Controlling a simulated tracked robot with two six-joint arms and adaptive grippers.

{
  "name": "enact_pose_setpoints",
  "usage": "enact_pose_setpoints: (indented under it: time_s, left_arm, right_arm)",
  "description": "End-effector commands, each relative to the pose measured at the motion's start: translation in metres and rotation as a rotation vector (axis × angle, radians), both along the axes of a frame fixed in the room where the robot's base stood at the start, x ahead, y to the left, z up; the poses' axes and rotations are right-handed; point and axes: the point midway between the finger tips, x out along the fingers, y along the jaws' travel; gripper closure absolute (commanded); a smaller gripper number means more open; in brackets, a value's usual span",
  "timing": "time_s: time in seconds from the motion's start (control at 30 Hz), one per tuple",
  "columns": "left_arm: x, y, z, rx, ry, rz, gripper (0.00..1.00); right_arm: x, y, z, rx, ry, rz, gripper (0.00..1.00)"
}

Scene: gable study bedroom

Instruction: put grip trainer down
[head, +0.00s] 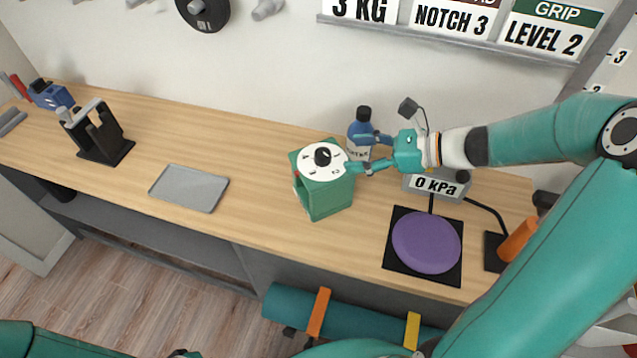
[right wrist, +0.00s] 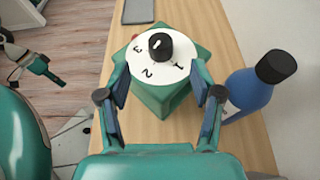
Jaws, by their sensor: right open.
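The grip trainer appears to be the green box (head: 328,195) with a white numbered dial and black knob on top. It stands upright on the wooden bench and also shows in the right wrist view (right wrist: 165,105). My right gripper (head: 352,153) is open, with one finger on each side of the box. In the right wrist view its fingers (right wrist: 160,88) flank the box; I cannot tell whether they touch it. What seems to be my left gripper (right wrist: 20,68) is off to the left over the floor, too small to read.
A blue bottle (head: 359,130) stands close behind my right gripper. A grey box reading 0 kPa (head: 438,186) and a purple disc (head: 427,242) are to the right. A grey tray (head: 189,188) lies left; bare bench separates it from the green box. A black stand (head: 104,137) is farther left.

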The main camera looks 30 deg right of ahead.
Motion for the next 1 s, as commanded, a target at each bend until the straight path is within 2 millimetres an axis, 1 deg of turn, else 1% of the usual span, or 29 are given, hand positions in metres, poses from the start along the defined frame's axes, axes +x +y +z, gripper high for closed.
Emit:
enact_pose_setpoints:
  time_s: [0.03, 0.1, 0.37, 0.6, 0.7, 0.97, 1.0]
  left_arm:
    - [0.000, 0.000, -0.001, 0.000, 0.000, 0.000, 1.00]
    - [0.000, 0.000, -0.002, 0.000, 0.000, 0.000, 1.00]
    - [0.000, 0.000, -0.002, 0.000, 0.000, 0.000, 1.00]
    - [0.000, 0.000, -0.002, 0.000, 0.000, 0.000, 1.00]
    - [0.000, 0.000, -0.002, 0.000, 0.000, 0.000, 1.00]
    - [0.000, 0.000, -0.002, 0.000, 0.000, 0.000, 1.00]
    - [0.000, 0.000, -0.002, 0.000, 0.000, 0.000, 1.00]
  right_arm:
    - [0.006, 0.007, -0.004, 0.002, 0.000, 0.006, 0.34]
    - [0.013, 0.013, -0.008, 0.002, -0.001, 0.004, 0.34]
    - [0.025, 0.022, -0.013, 0.000, 0.000, 0.003, 0.34]
    - [0.049, 0.042, -0.024, 0.002, 0.000, 0.003, 0.34]
    - [0.056, 0.048, -0.028, 0.001, -0.001, 0.002, 0.34]
    - [0.059, 0.050, -0.029, -0.002, 0.000, -0.001, 0.34]
    - [0.059, 0.050, -0.029, -0.002, 0.000, -0.001, 0.36]
